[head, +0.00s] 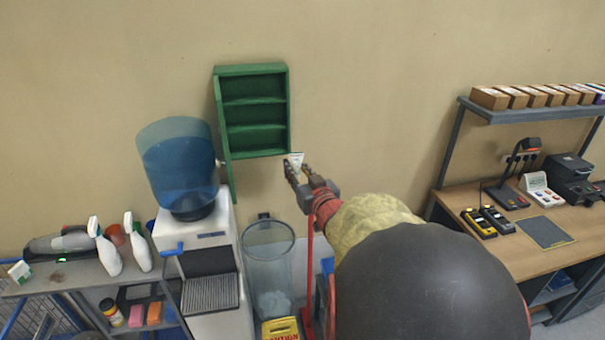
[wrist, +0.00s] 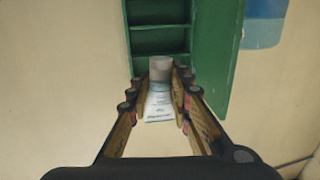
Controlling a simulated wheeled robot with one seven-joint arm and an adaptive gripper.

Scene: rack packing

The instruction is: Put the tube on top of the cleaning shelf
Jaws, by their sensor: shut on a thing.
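A small white tube (head: 295,159) is held between the fingers of my gripper (head: 299,173), in mid-air just below the green wall cabinet's lower right corner in the head view. In the wrist view the tube (wrist: 159,105) lies between the two fingers (wrist: 160,88), its grey cap end pointing away and its printed flat end nearer. The grey shelf with cleaning things (head: 35,287) stands at the far left, well apart from my gripper. Two white spray bottles (head: 104,247) and a handheld vacuum (head: 60,244) sit on its top.
A water cooler (head: 195,235) and a clear bin (head: 268,262) stand between the shelf and my arm. A green wall cabinet (head: 252,110) hangs behind; it fills the wrist view's upper middle (wrist: 158,47). A wooden desk (head: 470,205) is at right. The shelf top's front is partly bare.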

